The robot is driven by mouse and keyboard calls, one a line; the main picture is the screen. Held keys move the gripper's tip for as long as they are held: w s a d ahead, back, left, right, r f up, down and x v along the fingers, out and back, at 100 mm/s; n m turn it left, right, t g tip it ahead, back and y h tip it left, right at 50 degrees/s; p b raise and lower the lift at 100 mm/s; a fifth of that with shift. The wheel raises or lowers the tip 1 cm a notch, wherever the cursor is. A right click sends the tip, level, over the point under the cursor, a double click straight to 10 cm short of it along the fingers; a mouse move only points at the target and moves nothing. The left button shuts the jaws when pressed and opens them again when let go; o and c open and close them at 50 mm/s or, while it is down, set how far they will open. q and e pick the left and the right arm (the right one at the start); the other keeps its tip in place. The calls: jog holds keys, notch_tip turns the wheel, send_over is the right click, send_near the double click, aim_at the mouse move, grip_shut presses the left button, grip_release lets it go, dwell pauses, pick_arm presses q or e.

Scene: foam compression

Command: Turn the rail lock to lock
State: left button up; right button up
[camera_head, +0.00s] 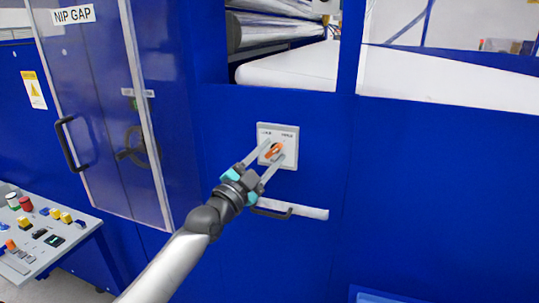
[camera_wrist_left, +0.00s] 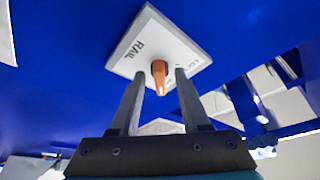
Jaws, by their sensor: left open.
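The rail lock is an orange knob (camera_head: 273,151) on a light grey square plate (camera_head: 290,134) on the blue machine front. In the head view my left gripper (camera_head: 271,157) reaches up to the plate from below left, its fingers on either side of the knob. In the left wrist view the orange knob (camera_wrist_left: 160,75) stands between the two open fingers (camera_wrist_left: 158,85), with the word RAIL readable on the plate (camera_wrist_left: 150,35). I cannot tell whether either finger touches the knob. My right gripper is not in view.
Below the plate is a dark handle (camera_head: 272,212) on a pale strip. At left is a NIP GAP door (camera_head: 100,110) with a black handle (camera_head: 68,145). The blue panel right of the plate is clear.

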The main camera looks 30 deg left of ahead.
pick_arm(q)
grip_shut()
dwell(0.3)
dwell(0.3)
